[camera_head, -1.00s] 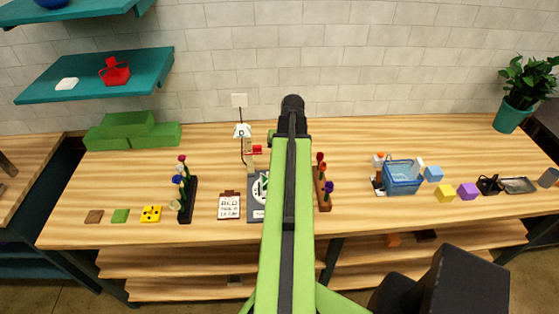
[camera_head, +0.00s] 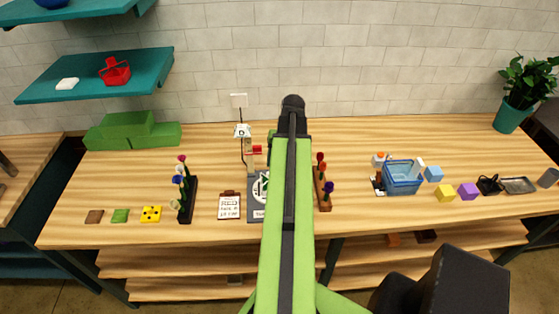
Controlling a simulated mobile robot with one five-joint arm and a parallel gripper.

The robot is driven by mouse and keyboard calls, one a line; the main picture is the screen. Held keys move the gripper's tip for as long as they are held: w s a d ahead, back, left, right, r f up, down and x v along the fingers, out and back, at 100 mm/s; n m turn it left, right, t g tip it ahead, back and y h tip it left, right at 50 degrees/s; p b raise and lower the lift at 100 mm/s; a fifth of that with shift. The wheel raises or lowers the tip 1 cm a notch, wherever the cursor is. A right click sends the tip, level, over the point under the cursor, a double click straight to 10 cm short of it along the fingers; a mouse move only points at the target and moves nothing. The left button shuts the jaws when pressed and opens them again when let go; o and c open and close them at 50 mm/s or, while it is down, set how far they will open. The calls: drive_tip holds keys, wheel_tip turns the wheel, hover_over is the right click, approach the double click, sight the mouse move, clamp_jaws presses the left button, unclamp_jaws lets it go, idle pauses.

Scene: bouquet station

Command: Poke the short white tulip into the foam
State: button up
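A dark rack (camera_head: 188,203) on the left part of the table holds several small flowers with red, blue and pale heads. A pale flower head (camera_head: 174,204) shows low at the rack's front. I cannot tell whether it is the short white tulip. Green blocks (camera_head: 128,132) are stacked at the back left; I cannot tell whether they are the foam. My green and black arm rises through the middle of the view. It hides part of the table, and my gripper does not show.
A clipboard (camera_head: 229,207) and a dark board with a dial (camera_head: 256,212) lie left of my arm. A brown rack with flowers (camera_head: 322,190) stands right of it. A blue basket (camera_head: 402,178) and coloured cubes (camera_head: 445,193) are further right.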

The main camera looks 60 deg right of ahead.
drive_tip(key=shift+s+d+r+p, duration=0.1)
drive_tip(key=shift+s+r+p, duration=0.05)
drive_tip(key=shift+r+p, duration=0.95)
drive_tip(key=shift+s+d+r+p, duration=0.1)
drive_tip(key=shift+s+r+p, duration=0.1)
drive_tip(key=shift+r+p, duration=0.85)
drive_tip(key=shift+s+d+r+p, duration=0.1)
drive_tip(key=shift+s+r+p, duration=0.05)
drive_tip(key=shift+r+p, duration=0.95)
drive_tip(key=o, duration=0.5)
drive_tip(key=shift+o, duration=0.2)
